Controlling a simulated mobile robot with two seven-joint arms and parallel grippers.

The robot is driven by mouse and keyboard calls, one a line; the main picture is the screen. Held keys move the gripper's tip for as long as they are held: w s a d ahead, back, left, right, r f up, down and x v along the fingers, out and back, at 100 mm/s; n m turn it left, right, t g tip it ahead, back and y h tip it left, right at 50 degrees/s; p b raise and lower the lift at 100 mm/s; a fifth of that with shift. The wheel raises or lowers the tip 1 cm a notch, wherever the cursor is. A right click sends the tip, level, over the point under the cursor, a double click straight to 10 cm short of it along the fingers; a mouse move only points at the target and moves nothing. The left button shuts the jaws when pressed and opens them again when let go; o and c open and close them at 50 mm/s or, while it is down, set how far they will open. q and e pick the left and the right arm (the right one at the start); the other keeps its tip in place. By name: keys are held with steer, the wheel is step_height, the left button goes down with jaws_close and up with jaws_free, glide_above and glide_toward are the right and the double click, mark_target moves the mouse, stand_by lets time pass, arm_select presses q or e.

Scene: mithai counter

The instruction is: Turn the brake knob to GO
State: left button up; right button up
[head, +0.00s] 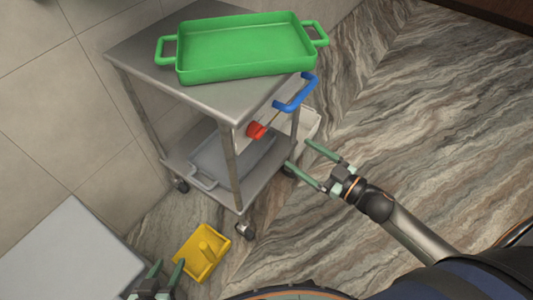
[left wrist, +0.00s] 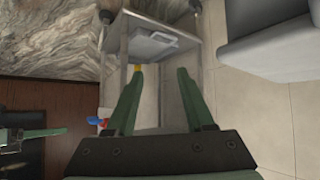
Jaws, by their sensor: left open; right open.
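The red brake knob (head: 256,130) sits on the right side of the metal cart (head: 235,100), below the blue push handle (head: 296,93). Any STOP or GO marking is too small to read. In the left wrist view, a small red and blue patch (left wrist: 97,121) shows at the cart's left edge. My right gripper (head: 298,153) is open and empty, to the right of the knob and slightly lower in the picture, apart from it. My left gripper (head: 169,266) is open and empty at the bottom left; its fingers also show in the left wrist view (left wrist: 159,74).
A green tray (head: 245,72) stands on the cart's top. A grey tray (head: 205,178) lies on the lower shelf. A yellow dustpan-like piece (head: 188,262) lies on the floor near my left gripper. A pale grey surface (head: 70,255) fills the lower left. The floor at right is clear.

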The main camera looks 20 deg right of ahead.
mark_target(262, 135)
steer(key=shift+n+y, duration=0.6)
steer(key=x, duration=0.3)
steer(key=b+x, duration=0.1)
steer(key=x, duration=0.3)
steer(key=f+b+x, duration=0.1)
steer(key=x, duration=0.3)
steer(key=shift+w+a, duration=0.1)
steer(key=shift+w, duration=0.05)
arm_select(q)
steer(key=w+r+m+t+h, duration=0.1)
steer(key=w+r+t, duration=0.3)
steer(key=w+r, duration=0.1)
steer(key=shift+w+r+b, duration=0.3)
steer(key=shift+w+r, duration=0.1)
steer(key=shift+r, duration=0.5)
arm_select(e)
steer(key=shift+w+a, duration=0.35)
steer(key=shift+w, duration=0.15)
steer(key=shift+c, duration=0.4)
steer(key=c, duration=1.2)
steer(key=shift+f, duration=0.1)
